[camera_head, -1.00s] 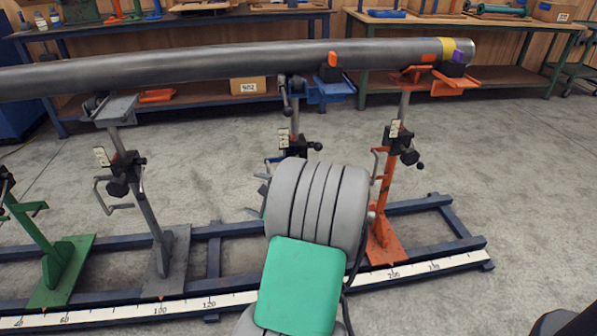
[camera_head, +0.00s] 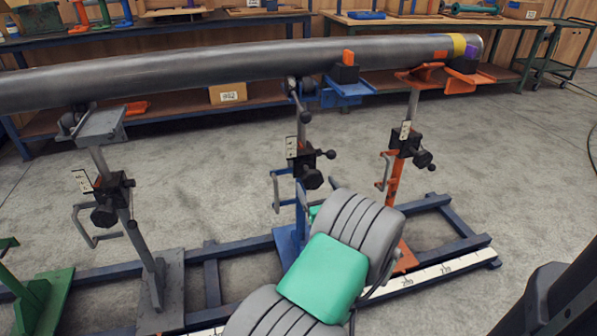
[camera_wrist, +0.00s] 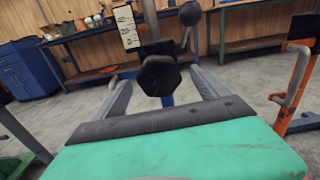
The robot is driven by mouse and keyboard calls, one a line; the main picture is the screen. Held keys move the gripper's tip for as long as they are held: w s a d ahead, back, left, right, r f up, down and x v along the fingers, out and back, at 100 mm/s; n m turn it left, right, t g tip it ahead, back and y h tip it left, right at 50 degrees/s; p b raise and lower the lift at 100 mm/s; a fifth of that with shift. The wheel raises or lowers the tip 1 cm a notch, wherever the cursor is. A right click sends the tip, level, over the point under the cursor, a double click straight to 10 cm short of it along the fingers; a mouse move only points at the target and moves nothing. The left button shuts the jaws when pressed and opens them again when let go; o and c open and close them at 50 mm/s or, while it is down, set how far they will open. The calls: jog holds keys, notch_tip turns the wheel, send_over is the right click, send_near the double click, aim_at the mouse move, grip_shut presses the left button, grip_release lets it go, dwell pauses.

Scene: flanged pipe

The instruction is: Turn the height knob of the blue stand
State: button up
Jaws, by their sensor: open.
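The blue stand (camera_head: 300,208) stands on the rail frame under the pipe, with a blue top bracket (camera_head: 348,90). Its black height knob (camera_head: 312,179) sits on the dark clamp block, beside a white scale plate and a ball-ended lever. In the wrist view the faceted black knob (camera_wrist: 160,76) is straight ahead, between and beyond the two grey fingers of my gripper (camera_wrist: 161,84). The fingers are spread and hold nothing. I cannot tell whether their tips reach the knob's sides. In the head view my arm hides most of the gripper.
A long grey pipe (camera_head: 220,66) lies across the stands. A grey stand (camera_head: 143,240) is to the left and an orange stand (camera_head: 394,190) close to the right, its crank handle (camera_wrist: 292,75) also in the wrist view. The rail frame (camera_head: 440,212) runs along the floor. Benches stand behind.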

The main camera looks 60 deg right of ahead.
aim_at(309, 173)
jog(key=b+x, duration=0.1)
jog(key=x, duration=0.5)
jog(key=shift+w+f+b, duration=0.15)
jog(key=shift+f+b, duration=0.05)
jog(key=shift+b, duration=0.15)
jog(key=shift+w+d+r, duration=0.1)
jog(key=shift+w+d, duration=0.2)
jog(key=shift+d, duration=0.05)
jog(key=c, duration=1.4)
